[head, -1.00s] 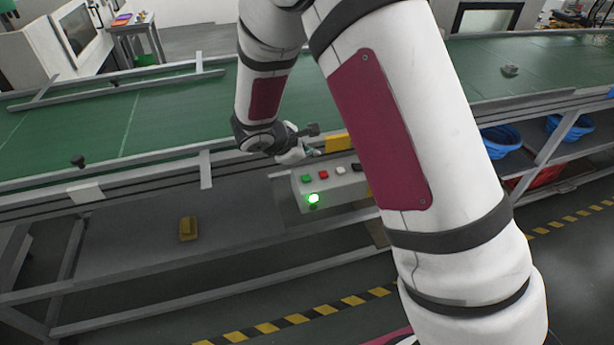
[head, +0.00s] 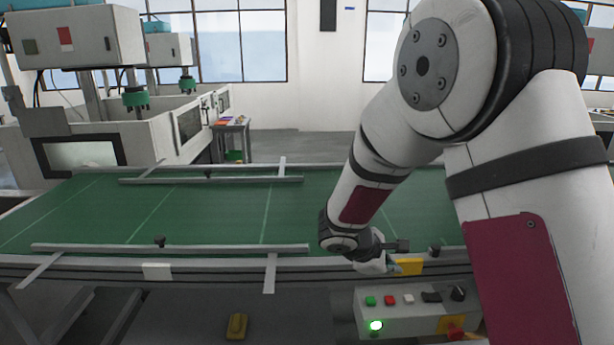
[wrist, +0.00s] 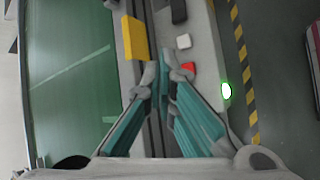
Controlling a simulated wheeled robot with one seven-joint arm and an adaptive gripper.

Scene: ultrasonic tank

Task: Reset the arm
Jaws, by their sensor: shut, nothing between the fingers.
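My gripper (wrist: 160,75) is shut and empty in the wrist view, its fingertips together over the edge of the conveyor frame. In the head view my gripper (head: 390,264) is small and partly hidden, just above the grey control box (head: 398,312). The control box carries a green button (head: 370,301), a red button (head: 390,300), a white button (head: 408,299) and a lit green lamp (head: 376,325). In the wrist view the white button (wrist: 183,41) and red button (wrist: 189,68) lie just beyond and right of the fingertips. I cannot tell whether the fingers touch anything.
A yellow block (head: 409,266) sits at the frame edge close beside my gripper. The green conveyor belt (head: 220,215) lies behind, with metal guide rails (head: 170,249). Another yellow object (head: 237,326) lies on the lower shelf. White machines (head: 150,130) stand at the back left.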

